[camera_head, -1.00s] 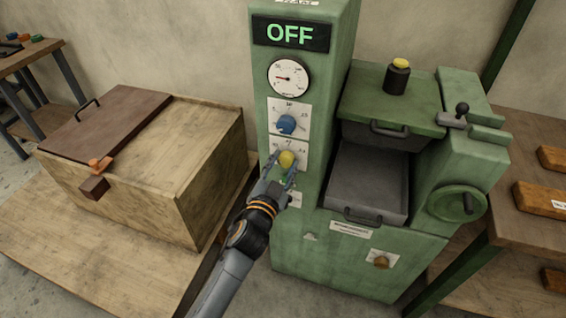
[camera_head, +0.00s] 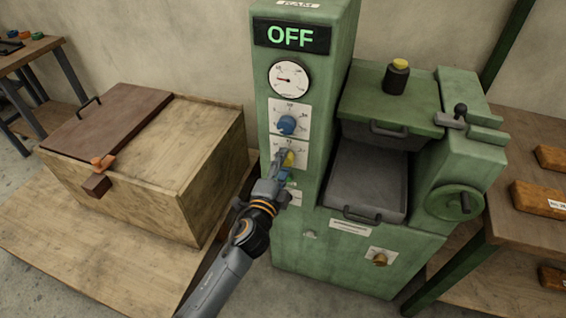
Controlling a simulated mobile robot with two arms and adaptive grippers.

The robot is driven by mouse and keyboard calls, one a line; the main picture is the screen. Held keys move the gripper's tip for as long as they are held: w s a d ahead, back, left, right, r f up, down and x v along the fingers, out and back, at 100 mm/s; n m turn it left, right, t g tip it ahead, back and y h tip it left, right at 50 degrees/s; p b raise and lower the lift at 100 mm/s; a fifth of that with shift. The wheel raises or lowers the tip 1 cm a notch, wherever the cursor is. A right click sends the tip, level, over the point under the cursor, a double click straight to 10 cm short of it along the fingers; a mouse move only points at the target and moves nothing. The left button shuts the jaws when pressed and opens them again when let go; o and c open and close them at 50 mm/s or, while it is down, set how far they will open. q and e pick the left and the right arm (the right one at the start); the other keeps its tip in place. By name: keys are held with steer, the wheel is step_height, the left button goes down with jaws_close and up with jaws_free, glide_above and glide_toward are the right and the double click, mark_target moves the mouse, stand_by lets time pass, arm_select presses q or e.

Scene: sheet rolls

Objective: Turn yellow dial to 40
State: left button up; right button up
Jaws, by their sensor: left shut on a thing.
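The yellow dial (camera_head: 289,159) is on a white scale plate on the front of the green machine's tall column, below the blue dial (camera_head: 287,124). My left gripper (camera_head: 284,162) is shut on the yellow dial, with its fingers turned so that they partly cover it. The numbers on the plate are too small to read, and the dial's pointer is hidden. The display (camera_head: 291,35) at the top of the column reads OFF in green. My right gripper is not in view.
A round gauge (camera_head: 290,79) is above the blue dial. A wooden box (camera_head: 190,170) with a brown lid stands left of the machine. To the right are the machine's grey tray (camera_head: 364,184) and a green handwheel (camera_head: 455,203). A shelf with orange-brown blocks (camera_head: 540,199) is far right.

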arm_select(q)
steer(key=m, duration=0.5)
steer(key=shift+p, duration=0.35)
steer(key=shift+m, duration=0.4)
steer(key=o, duration=1.2)
steer(key=v, duration=1.2)
